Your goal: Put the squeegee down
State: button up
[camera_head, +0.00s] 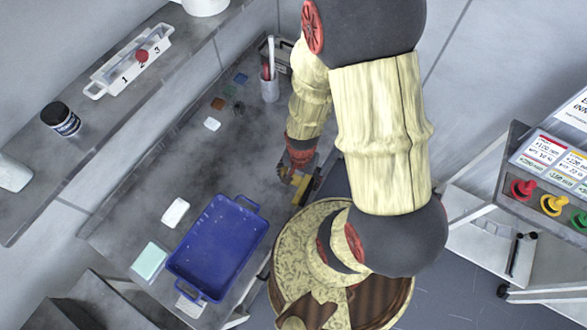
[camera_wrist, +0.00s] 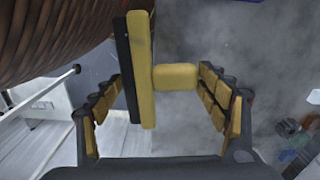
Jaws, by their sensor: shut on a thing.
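The squeegee (camera_wrist: 144,75) shows in the wrist view as a yellow bar with a black strip along its left side and a short, thick yellow handle on its right. My gripper (camera_wrist: 163,85) has its segmented yellow fingers on either side of it and is shut on the squeegee. The contact itself is hard to make out. In the head view, my gripper (camera_head: 294,177) is small and partly hidden by my arm, at the right side of the grey table (camera_head: 150,190). The squeegee is hard to separate from the fingers there.
A blue tray (camera_head: 218,245) stands at the table's front. A white block (camera_head: 175,212) and a pale green block (camera_head: 149,261) lie left of it. A holder cup (camera_head: 270,90) and small coloured pads stand farther back. The table's middle is clear. A knob panel (camera_head: 550,180) is at right.

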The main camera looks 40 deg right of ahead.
jog(key=shift+d+r, duration=0.1)
jog(key=w+d+f, duration=0.1)
jog(key=w+f, duration=0.2)
jog(key=w, duration=0.1)
jog(key=w+f+b, duration=0.1)
jog(key=w+f, duration=0.2)
jog(key=w, duration=0.1)
jog(key=w+d+f+b, duration=0.1)
jog(key=w+f, duration=0.2)
jog(key=w, duration=0.1)
jog(key=shift+w+d, duration=0.35)
jog(key=shift+w, duration=0.05)
jog(key=shift+w+f, duration=0.2)
jog(key=shift+f, duration=0.05)
jog(key=f, duration=0.3)
jog(key=shift+w+d+f, duration=0.1)
jog(key=shift+w, duration=0.15)
jog(key=shift+b, duration=0.3)
jog(key=o, duration=1)
jog(key=shift+o, duration=0.2)
jog(key=shift+f, duration=0.15)
